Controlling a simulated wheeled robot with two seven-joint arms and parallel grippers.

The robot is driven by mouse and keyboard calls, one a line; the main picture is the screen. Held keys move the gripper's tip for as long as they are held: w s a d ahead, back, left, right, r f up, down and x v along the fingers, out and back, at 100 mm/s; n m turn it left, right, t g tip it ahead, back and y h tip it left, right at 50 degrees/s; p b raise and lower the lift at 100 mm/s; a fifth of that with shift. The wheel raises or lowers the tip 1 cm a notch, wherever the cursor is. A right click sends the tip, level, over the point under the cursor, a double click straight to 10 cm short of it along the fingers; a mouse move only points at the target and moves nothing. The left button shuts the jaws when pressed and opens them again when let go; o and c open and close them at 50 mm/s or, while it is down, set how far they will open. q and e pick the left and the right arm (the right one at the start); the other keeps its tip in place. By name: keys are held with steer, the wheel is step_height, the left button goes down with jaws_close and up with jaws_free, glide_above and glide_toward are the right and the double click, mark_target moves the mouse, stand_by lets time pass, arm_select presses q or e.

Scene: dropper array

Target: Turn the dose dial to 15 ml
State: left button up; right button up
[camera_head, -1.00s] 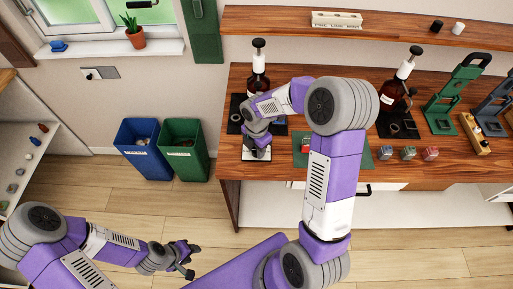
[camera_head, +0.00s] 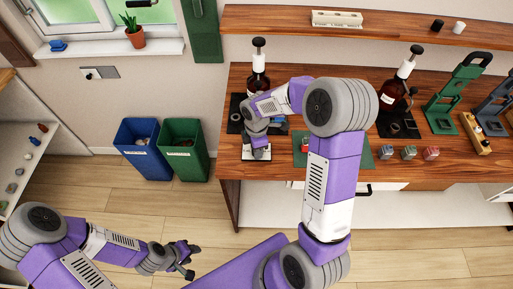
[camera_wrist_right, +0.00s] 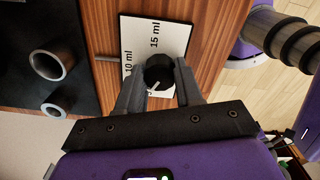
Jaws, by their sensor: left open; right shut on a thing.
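The dose dial is a black round knob (camera_wrist_right: 159,70) on a white plate (camera_wrist_right: 180,33) on the wooden counter. The plate carries the printed labels "10 ml" and "15 ml" in the right wrist view. A pale mark shows at the knob's near edge, and another label there is mostly covered. My right gripper (camera_wrist_right: 157,82) is shut on the knob, one finger on each side. In the head view the plate (camera_head: 249,154) is partly hidden under this gripper. My left gripper (camera_head: 186,260) is open and empty, low over the floor at the left, far from the dial.
A brown pump bottle (camera_head: 258,83) stands behind my right gripper, and a second one (camera_head: 393,92) stands further right. Black mats with grey rings lie near both. Small cubes (camera_head: 409,152) and green and dark stands occupy the right. Blue and green bins (camera_head: 185,155) stand left of the counter.

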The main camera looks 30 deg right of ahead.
steer(key=m, duration=0.4)
steer(key=shift+m, duration=0.3)
steer(key=m, duration=0.3)
steer(key=shift+m+b, duration=0.4)
steer(key=m, duration=1.1)
steer(key=shift+r+m+p, duration=0.1)
steer(key=shift+m+p, duration=0.25)
steer(key=shift+m, duration=0.05)
steer(key=m+p, duration=0.1)
steer(key=m, duration=0.2)
steer(key=shift+m, duration=0.3)
steer(key=m+p, duration=0.1)
steer(key=m, duration=0.2)
steer(key=shift+p, duration=0.4)
steer(key=shift+m+p, duration=0.8)
steer(key=shift+m, duration=1)
